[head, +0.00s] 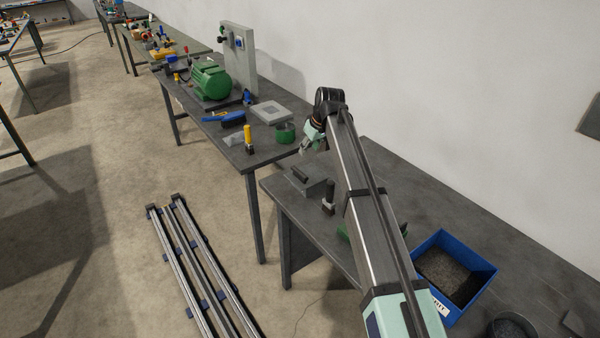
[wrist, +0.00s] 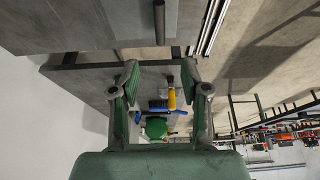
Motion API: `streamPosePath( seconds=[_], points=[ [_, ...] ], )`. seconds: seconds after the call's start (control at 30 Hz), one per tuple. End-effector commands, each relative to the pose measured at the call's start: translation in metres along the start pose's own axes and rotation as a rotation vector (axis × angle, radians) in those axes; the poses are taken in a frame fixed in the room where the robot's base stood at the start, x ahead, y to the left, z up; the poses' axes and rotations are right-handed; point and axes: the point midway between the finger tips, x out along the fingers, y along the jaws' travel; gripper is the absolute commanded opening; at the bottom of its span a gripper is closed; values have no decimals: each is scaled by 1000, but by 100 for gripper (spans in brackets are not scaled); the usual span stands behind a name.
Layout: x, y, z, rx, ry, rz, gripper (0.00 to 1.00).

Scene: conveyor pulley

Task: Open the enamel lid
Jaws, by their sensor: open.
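I cannot tell for sure which thing is the enamel lid. My gripper (head: 305,147) is raised over the near bench's far end. In the wrist view its green fingers (wrist: 160,80) are apart, with nothing held between them.
A blue bin (head: 478,277) stands at the right of the near bench. The farther bench holds a yellow-handled tool (head: 248,137), a flat grey box (head: 271,112) and a green motor (head: 211,81). A wall runs behind the benches.

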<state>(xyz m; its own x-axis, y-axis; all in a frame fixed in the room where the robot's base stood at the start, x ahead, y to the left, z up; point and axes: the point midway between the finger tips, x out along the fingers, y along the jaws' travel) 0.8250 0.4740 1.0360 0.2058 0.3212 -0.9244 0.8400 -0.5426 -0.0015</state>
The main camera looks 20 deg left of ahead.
Motion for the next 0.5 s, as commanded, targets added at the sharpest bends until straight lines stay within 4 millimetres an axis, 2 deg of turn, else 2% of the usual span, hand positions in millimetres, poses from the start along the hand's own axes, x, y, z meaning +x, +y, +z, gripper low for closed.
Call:
streamPosePath(
  seconds=[0.5],
  points=[
    [96, 0, -2, 0, -1, 0, 46]
  ],
)
